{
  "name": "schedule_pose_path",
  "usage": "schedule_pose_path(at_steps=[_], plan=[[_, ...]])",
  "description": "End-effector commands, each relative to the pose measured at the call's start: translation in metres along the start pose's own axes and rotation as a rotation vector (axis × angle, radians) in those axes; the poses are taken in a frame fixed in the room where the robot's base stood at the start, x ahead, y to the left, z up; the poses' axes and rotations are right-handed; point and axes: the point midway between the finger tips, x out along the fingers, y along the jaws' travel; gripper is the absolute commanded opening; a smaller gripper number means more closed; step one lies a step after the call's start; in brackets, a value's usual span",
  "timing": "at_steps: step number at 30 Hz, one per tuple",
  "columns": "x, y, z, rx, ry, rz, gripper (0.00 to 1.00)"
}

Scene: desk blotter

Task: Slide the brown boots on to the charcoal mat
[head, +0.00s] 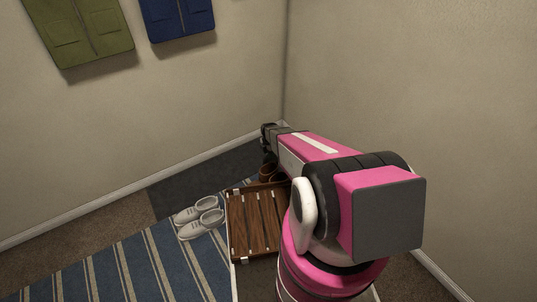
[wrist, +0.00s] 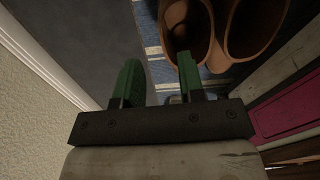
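The brown boots (head: 267,172) stand side by side between the wooden slatted rack and the wall corner, partly hidden by my arm in the head view. In the wrist view I look into their open tops (wrist: 256,28) at the upper right. The charcoal mat (head: 190,187) lies along the back wall; in the wrist view it is the dark grey area (wrist: 80,40) left of the boots. My gripper (wrist: 160,58) is open, its green fingers apart. The right finger overlaps the rim of the nearer boot in the picture; I cannot tell whether they touch.
A wooden slatted rack (head: 257,224) stands in front of the boots. Pale grey shoes (head: 200,218) sit left of it on a blue striped rug (head: 125,270). A white skirting board (head: 75,213) runs along the wall. Green (head: 80,32) and blue (head: 178,16) garments hang above.

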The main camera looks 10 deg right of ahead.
Motion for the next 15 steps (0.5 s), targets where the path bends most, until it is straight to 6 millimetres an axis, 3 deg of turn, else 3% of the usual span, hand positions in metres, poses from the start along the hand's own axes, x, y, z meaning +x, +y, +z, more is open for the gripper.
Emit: schedule_pose_path(at_steps=[3, 15], plan=[[0.0083, 0.0022, 0.0011, -0.039, 0.000, 0.000, 0.36], [0.0092, 0.0019, 0.0009, -0.042, 0.000, -0.001, 0.36]])
